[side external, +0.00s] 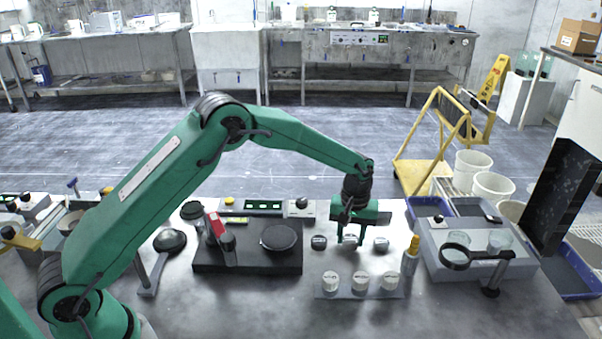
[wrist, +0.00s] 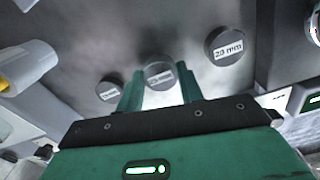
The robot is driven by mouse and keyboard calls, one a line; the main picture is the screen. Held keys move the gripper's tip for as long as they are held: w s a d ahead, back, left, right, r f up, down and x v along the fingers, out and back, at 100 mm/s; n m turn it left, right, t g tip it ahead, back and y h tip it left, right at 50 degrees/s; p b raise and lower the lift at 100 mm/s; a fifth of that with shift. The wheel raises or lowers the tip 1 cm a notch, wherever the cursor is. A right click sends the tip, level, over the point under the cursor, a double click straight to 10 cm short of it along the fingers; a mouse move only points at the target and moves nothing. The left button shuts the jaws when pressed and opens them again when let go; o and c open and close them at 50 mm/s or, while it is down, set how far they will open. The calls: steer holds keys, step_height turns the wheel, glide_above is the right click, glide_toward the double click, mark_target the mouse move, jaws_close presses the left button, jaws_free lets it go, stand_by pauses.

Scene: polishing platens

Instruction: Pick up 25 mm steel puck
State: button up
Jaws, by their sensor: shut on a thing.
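Three small round dark pucks with white labels stand in a row on the dark bench. My gripper (side external: 350,241) points down at the middle puck (side external: 349,237), with one green finger on each side. In the wrist view, my gripper (wrist: 159,82) is shut on this middle puck (wrist: 158,73); its label is too blurred to read. The right puck there (wrist: 225,46) has a label that looks like "20 mm". The left puck (wrist: 110,87) has an unreadable label. In the side view, the two outer pucks (side external: 319,242) and (side external: 381,244) stand clear of the fingers.
A plate with three white-topped cylinders (side external: 360,282) lies in front. A yellow-capped bottle (side external: 410,256) stands close on the right. A black base with a round platen (side external: 279,238) is on the left.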

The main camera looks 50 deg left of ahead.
mark_target(351, 239)
steer(key=shift+r, duration=0.1)
steer(key=shift+r, duration=0.8)
step_height(351, 239, up, 2)
steer(key=shift+r, duration=0.2)
steer(key=s+d+r, duration=0.7)
steer(key=d, duration=0.1)
steer(key=shift+s+d, duration=0.35)
steer(key=shift+d, duration=0.05)
